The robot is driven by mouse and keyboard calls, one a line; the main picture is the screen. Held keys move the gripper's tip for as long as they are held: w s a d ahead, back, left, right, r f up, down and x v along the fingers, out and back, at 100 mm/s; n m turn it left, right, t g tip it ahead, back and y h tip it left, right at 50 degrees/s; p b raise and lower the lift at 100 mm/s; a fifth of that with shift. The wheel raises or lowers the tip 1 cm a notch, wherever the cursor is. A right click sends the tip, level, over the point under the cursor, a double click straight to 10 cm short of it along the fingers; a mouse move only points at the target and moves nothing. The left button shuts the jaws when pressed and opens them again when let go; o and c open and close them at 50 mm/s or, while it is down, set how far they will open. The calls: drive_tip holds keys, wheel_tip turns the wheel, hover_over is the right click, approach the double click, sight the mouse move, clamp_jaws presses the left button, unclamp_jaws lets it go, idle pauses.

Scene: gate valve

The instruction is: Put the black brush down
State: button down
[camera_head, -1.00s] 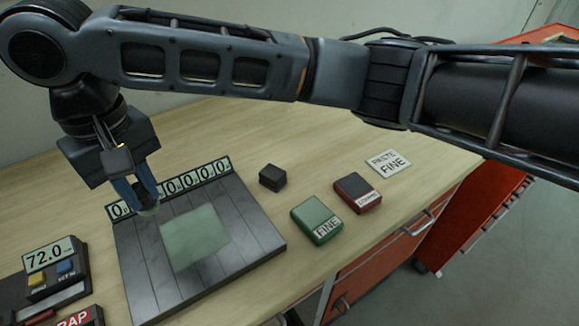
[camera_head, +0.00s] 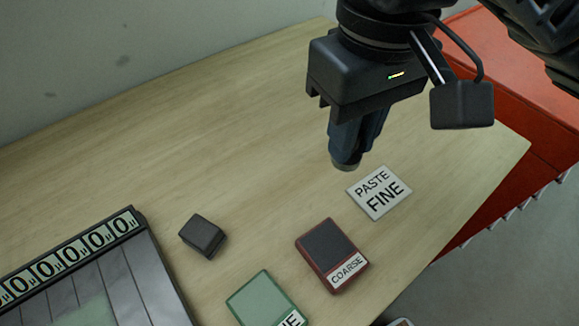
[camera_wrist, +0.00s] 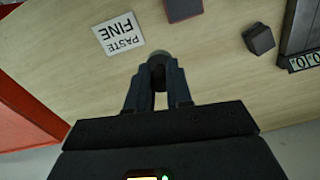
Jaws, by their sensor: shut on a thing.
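My gripper (camera_head: 351,145) points down over the right part of the wooden table, behind the white PASTE FINE card. Its dark blue fingers are shut on a small dark round piece with a greyish lower end, which I take to be the black brush (camera_head: 346,165). In the wrist view the brush (camera_wrist: 157,66) sits between the fingertips (camera_wrist: 158,80), and the fingers hide most of it. Its lower end appears a little above the table, but the exact gap cannot be told. The PASTE FINE card (camera_head: 379,193) lies flat beside it.
A red COARSE block (camera_head: 331,254), a green block (camera_head: 265,299) and a black cube (camera_head: 203,236) stand in front and to the left. A dark panel with number displays (camera_head: 140,262) is at the lower left. The wooden table (camera_head: 200,130) is clear behind; its edge is at right.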

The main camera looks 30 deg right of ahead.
drive_tip(key=shift+s+d+f, duration=0.1)
drive_tip(key=shift+s+d, duration=0.1)
drive_tip(key=shift+d, duration=0.45)
drive_tip(key=shift+w+d+f, duration=0.1)
drive_tip(key=w+a+f, duration=0.1)
drive_tip(key=a+f, duration=0.1)
drive_tip(key=a, duration=0.1)
drive_tip(key=w+a+f, duration=0.2)
drive_tip(key=a, duration=0.1)
drive_tip(key=w+a+f, duration=0.2)
drive_tip(key=a, duration=0.1)
drive_tip(key=shift+w+a+f+p, duration=0.1)
drive_tip(key=shift+a+f+p, duration=0.15)
drive_tip(key=shift+p, duration=0.05)
drive_tip(key=shift+a+f, duration=0.1)
drive_tip(key=shift+f, duration=2)
drive_tip(key=shift+f, duration=0.1)
drive_tip(key=c, duration=1)
unclamp_jaws()
